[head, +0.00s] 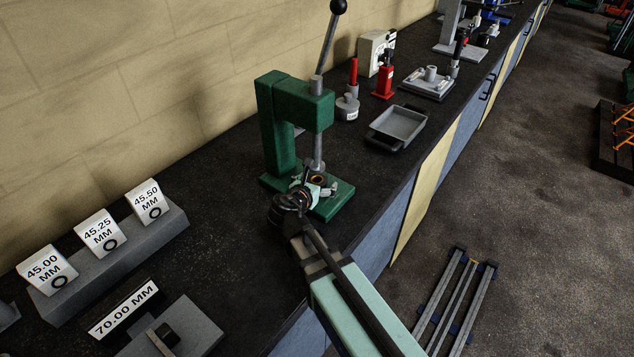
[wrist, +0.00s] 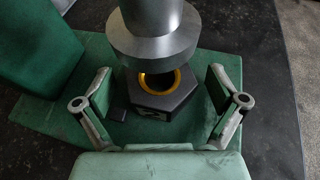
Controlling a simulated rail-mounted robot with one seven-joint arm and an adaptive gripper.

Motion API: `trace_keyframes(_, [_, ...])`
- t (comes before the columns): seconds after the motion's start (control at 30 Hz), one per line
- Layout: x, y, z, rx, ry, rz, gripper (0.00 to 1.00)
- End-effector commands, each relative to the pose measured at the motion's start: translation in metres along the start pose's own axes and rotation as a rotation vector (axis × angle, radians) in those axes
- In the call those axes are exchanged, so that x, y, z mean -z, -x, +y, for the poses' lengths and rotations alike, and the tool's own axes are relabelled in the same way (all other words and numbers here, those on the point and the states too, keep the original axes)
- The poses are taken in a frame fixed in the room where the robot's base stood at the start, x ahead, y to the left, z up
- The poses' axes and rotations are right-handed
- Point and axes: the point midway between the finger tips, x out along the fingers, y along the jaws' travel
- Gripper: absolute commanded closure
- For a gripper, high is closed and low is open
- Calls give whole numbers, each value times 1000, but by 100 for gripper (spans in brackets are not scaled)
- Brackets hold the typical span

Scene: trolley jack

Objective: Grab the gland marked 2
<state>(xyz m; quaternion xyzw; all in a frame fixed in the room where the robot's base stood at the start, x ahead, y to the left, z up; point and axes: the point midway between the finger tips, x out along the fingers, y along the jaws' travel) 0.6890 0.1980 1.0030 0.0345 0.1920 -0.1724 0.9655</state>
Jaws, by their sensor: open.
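The gland (wrist: 143,101) is a dark, hex-sided piece with a gold ring in its top. A pale mark on its near face looks like a 2, partly cut off from clear reading. It sits on the green base of the press (wrist: 60,108), under the grey round ram (wrist: 153,45), which hides part of its top. My gripper (wrist: 159,88) is open, with one finger on each side of the gland and a gap on both sides. In the head view the gland (head: 319,180) shows small at the press foot, with my gripper (head: 316,189) around it.
The green press frame (head: 278,125) and its ram rise close by the gland. A grey tray (head: 398,125) stands farther along the bench. Gauge blocks marked in millimetres (head: 102,233) sit at left. The bench edge is on the right.

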Motion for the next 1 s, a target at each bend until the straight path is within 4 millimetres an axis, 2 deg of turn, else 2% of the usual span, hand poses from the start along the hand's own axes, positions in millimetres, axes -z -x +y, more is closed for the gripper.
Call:
trace_keyframes(0.1, [0, 0, 0, 0, 0, 0, 4])
trace_keyframes(0.17, [0, 0, 0, 0, 0, 0, 26])
trace_keyframes(0.2, [0, 0, 0, 0, 0, 0, 40])
trace_keyframes(0.33, [0, 0, 0, 0, 0, 0, 86])
trace_keyframes(0.37, [0, 0, 0, 0, 0, 0, 96])
trace_keyframes(0.4, [0, 1, 0, 0, 1, -1, 100])
trace_keyframes(0.77, [-2, 1, 0, 0, 1, -1, 100])
trace_keyframes(1.0, [-11, 5, 0, 0, -1, -3, 100])
